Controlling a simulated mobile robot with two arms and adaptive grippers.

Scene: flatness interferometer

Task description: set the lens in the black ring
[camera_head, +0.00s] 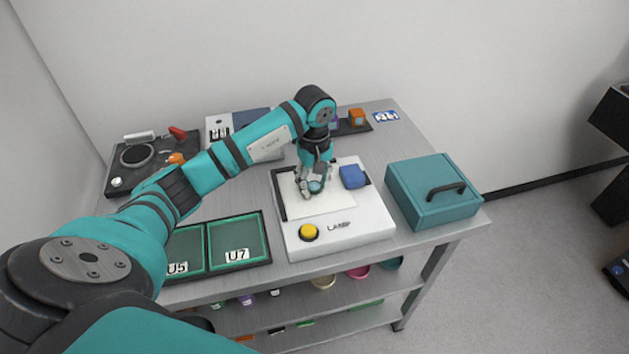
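My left gripper (314,184) reaches down over the white lamp box, with its fingertips low over the pale panel. A small round teal-tinted piece, which looks like the lens (317,186), shows at the fingertips, partly hidden by them. I cannot tell if the fingers are closed on it or only around it. The black ring (136,155) lies on a dark plate (118,178) at the back left of the table, and no lens shows in it. My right gripper is not in view.
The lamp box (372,222) has a yellow button (309,232) and a blue block (352,176) on it. A teal case (432,190) stands to its right. Green trays (238,240) marked U5 and U7 lie front left. An orange knob (176,158) and red-handled lever (178,133) stand near the ring.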

